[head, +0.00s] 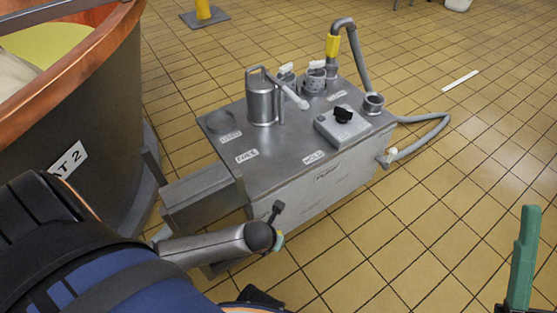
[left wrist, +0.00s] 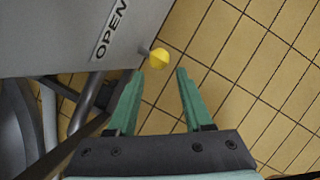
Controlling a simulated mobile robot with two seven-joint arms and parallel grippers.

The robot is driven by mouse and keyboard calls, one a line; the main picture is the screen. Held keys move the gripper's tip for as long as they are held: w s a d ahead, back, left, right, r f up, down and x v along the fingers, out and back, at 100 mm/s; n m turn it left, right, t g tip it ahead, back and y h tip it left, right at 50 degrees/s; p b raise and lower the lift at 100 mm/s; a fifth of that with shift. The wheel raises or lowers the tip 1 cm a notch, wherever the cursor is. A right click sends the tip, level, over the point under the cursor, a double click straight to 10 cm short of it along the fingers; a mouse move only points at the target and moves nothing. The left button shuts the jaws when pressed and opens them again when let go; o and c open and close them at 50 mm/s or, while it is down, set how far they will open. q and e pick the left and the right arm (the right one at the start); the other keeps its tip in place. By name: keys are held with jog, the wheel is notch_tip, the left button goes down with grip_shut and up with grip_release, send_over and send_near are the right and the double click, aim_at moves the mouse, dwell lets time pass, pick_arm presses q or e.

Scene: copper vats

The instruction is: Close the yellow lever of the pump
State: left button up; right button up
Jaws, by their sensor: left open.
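In the left wrist view, the yellow lever shows as a round yellow knob (left wrist: 159,58) on a short grey stem. It sticks out from a grey panel edge beside a label reading OPEN (left wrist: 110,28). My left gripper (left wrist: 160,74) is open, its two green fingers pointing at the knob, which lies at or just beyond the fingertips. I cannot tell whether they touch it. In the head view, the grey pump unit (head: 330,187) stands on the floor. My left gripper (head: 279,241) is mostly hidden at its near side, and I cannot see the knob there.
My right gripper (head: 523,260) shows only one green finger at the lower right. A copper-rimmed vat (head: 110,120) stands at the left. A grey hose (head: 420,140) leaves the pump's right side. Tiled floor (head: 450,190) to the right is mostly clear.

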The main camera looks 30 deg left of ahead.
pick_arm(q)
jog(key=b+x, duration=0.4)
jog(key=x, duration=0.4)
pick_arm(e)
jog(key=f, duration=0.5)
jog(key=shift+w+a+f, duration=0.15)
jog(key=shift+a+f, duration=0.15)
jog(key=shift+f, duration=0.1)
pick_arm(q)
grip_shut()
dwell(0.4)
